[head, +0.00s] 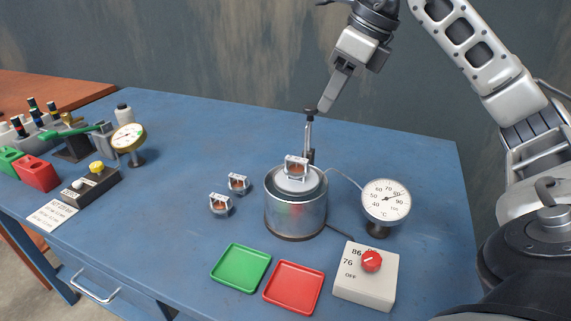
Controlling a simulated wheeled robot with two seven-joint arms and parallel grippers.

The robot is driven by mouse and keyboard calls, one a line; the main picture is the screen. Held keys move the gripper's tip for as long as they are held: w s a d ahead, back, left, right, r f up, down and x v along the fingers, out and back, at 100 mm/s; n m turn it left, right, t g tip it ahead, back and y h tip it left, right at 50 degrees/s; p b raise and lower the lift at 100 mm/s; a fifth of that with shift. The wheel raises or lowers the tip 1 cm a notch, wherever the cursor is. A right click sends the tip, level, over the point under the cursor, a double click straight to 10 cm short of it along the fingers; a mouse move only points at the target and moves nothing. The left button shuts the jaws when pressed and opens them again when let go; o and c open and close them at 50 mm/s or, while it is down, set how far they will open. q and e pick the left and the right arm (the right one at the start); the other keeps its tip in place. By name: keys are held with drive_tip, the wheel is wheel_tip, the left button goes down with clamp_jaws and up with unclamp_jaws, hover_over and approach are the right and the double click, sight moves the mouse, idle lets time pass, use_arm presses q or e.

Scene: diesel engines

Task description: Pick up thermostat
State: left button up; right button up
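Three small thermostats with pale metal frames and copper-coloured middles are in the head view. One thermostat (296,168) sits on top of the metal pot (295,213). A second thermostat (238,183) and a third thermostat (220,205) stand on the blue table left of the pot. My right gripper (324,106) hangs above and behind the pot, pointing down, clear of all three thermostats. It shows edge-on, so its finger gap cannot be seen. No thermostat shows in it. My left gripper is out of view.
A dark-topped upright rod (309,135) stands behind the pot, near my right gripper. A dial thermometer (386,201) and a red-knobbed control box (366,278) are at the right. Green (240,267) and red (293,288) trays lie in front. The table's back middle is clear.

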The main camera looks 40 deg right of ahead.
sight(297, 159)
drive_tip(key=x, duration=0.7)
drive_tip(key=b+x, duration=0.1)
drive_tip(key=x, duration=0.6)
drive_tip(key=shift+s+a+f, duration=0.15)
drive_tip(key=shift+a+f, duration=0.05)
drive_tip(key=shift+a, duration=0.05)
clamp_jaws()
